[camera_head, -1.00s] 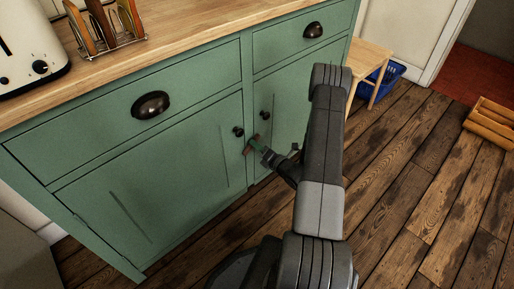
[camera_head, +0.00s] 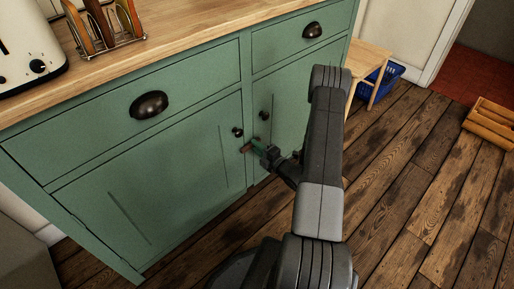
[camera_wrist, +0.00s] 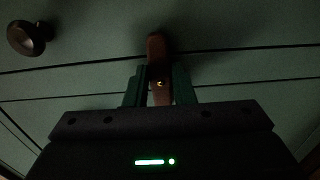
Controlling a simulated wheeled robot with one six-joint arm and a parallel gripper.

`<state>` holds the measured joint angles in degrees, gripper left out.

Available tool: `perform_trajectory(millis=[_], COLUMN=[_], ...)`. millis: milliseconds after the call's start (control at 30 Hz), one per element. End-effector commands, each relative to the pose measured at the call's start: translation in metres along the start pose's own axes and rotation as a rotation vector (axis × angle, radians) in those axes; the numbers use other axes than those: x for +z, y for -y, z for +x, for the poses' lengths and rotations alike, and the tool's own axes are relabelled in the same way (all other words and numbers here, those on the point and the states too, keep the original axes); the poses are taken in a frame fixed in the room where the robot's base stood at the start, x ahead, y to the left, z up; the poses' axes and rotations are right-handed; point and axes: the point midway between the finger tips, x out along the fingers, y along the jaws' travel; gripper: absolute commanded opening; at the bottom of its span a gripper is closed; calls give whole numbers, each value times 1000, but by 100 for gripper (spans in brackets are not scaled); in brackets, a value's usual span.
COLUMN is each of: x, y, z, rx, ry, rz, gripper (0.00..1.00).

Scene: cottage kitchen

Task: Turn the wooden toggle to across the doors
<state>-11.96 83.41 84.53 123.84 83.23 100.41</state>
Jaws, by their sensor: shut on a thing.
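The wooden toggle (camera_head: 246,149) is a small reddish-brown bar on the green cabinet front, between the two doors and just below their dark knobs. In the head view it lies close to level. In the wrist view the toggle (camera_wrist: 157,52) stands at about right angles to the dark door gaps, with a small brass-coloured screw showing. My gripper (camera_head: 257,146) has its green fingers on either side of the toggle and is shut on it.
The left door knob (camera_head: 238,132) and right door knob (camera_head: 264,115) sit just above my gripper. Drawers with dark cup pulls (camera_head: 149,104) are higher up. A small wooden stool (camera_head: 371,58) and blue crate (camera_head: 391,72) stand right of the cabinet. The plank floor (camera_head: 410,190) is open.

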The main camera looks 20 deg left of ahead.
Motion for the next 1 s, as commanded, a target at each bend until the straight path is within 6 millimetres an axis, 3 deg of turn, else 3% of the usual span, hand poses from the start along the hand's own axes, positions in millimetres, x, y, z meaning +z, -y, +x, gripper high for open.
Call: perform_trajectory(millis=[400,433,500,533,833,1000], x=[0,0,0,0,0,1], y=[1,1,1,1,0,-1], z=[0,0,0,0,-2,-21], rx=[-1,-1,-1,-1,-1,-3], ry=[1,1,1,1,1,4], rz=[8,8,8,7,7,9], gripper=[0,28,42,44,44,44])
